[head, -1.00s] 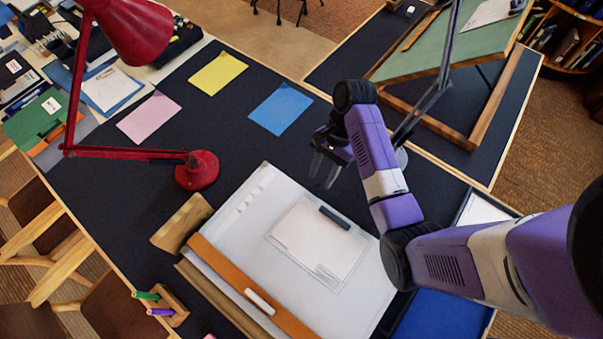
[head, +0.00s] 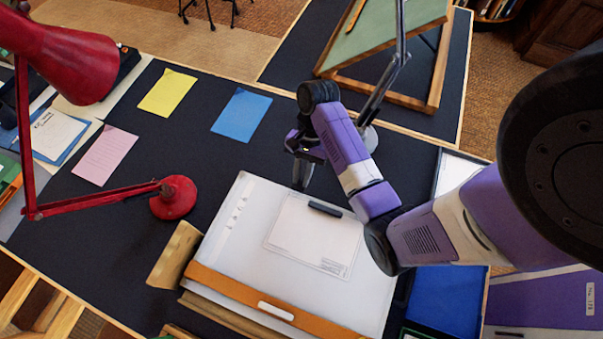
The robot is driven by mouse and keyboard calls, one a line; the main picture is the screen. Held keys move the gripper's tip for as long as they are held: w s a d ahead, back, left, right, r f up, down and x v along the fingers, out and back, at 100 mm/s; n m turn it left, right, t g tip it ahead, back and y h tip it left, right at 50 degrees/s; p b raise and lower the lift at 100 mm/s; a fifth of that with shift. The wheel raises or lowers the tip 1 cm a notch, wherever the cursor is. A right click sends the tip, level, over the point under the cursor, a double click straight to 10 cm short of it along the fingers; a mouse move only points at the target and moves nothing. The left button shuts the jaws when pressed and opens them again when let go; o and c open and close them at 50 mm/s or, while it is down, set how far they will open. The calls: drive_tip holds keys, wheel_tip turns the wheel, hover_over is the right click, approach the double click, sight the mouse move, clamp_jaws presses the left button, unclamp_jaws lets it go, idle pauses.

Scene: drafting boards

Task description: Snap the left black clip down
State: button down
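A white drafting board (head: 220,245) lies on the dark desk with a sheet of paper (head: 311,240) on it. One black clip (head: 325,209) lies along the sheet's top edge toward its right; I see no second black clip on the sheet. Whether this clip is raised or down is too small to tell. My gripper (head: 302,176) points down above the board's far edge, up and left of the clip and apart from it. Its fingers look parted and empty, though they partly overlap from this angle.
An orange straightedge (head: 240,296) with a white handle crosses the board's near side. A red lamp (head: 174,198) stands to the left, a wooden block (head: 174,255) beside the board. Yellow (head: 167,93), pink (head: 105,155) and blue (head: 241,115) sheets lie farther back.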

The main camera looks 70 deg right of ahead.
sight(297, 188)
drive_tip(key=shift+a, duration=0.1)
drive_tip(key=a+h, duration=0.1)
drive_tip(key=h, duration=0.1)
drive_tip(key=a+h, duration=0.1)
drive_tip(key=h, duration=0.1)
drive_tip(key=shift+r, duration=0.4)
drive_tip(key=h, duration=0.1)
drive_tip(key=a+h, duration=0.1)
drive_tip(key=h, duration=0.1)
drive_tip(key=a+h, duration=0.1)
drive_tip(key=h, duration=0.1)
drive_tip(key=shift+s+f, duration=0.1)
drive_tip(key=h+b, duration=0.1)
drive_tip(key=a+h+b, duration=0.1)
drive_tip(key=shift+f+h, duration=0.3)
drive_tip(key=shift+f, duration=0.1)
drive_tip(key=h+b, duration=0.1)
drive_tip(key=a+h+b, duration=0.1)
drive_tip(key=b, duration=0.1)
drive_tip(key=shift+f+t+h, duration=0.3)
drive_tip(key=shift+f, duration=0.1)
drive_tip(key=h+b, duration=0.2)
drive_tip(key=b, duration=0.1)
drive_tip(key=shift+a+f+h, duration=0.3)
drive_tip(key=shift+a, duration=0.1)
drive_tip(key=shift+a+h+b, duration=0.1)
drive_tip(key=shift+h+b, duration=0.3)
drive_tip(key=shift+b, duration=0.3)
